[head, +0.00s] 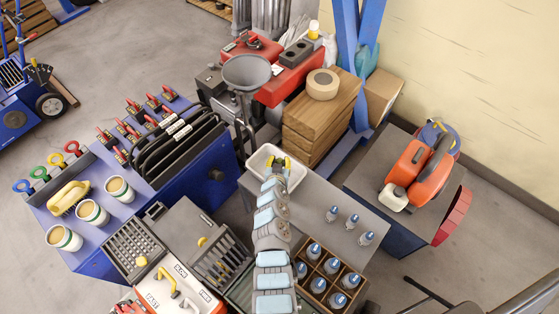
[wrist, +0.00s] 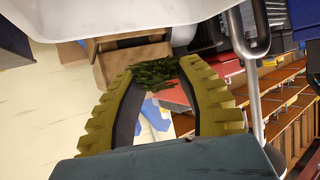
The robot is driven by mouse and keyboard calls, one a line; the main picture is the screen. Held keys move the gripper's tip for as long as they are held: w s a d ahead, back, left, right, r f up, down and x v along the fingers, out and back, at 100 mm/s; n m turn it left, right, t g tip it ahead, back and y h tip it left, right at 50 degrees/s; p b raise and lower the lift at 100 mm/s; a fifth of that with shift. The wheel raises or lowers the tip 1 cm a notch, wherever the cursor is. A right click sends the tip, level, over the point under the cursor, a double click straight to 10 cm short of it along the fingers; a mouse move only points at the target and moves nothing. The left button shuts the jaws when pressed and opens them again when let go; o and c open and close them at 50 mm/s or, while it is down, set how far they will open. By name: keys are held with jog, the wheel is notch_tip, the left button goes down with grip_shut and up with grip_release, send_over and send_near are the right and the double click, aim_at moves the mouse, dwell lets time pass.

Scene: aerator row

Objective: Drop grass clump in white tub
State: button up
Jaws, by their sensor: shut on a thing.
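The white tub (head: 294,178) stands on the grey bench near the middle of the head view. My gripper (head: 277,160) is over the tub, its yellow fingers in front of the tub's inside. In the wrist view my gripper (wrist: 158,72) is shut on a dark green grass clump (wrist: 153,75), held between the fingertips. The clump cannot be made out in the head view. A white surface, likely the tub (wrist: 110,18), crosses the top of the wrist view beyond the fingertips. The inside of the tub is partly hidden by my arm.
Three small bottles (head: 351,221) stand on the bench right of my arm. A wooden crate of bottles (head: 327,275) is nearer.

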jog(key=o, duration=0.8)
jog(key=shift+s+r, duration=0.1)
jog(key=shift+s+r, duration=0.3)
jog(key=shift+s, duration=0.4)
jog(key=shift+v, duration=5.1)
jog(key=shift+a+r, duration=0.1)
jog(key=shift+r, duration=0.05)
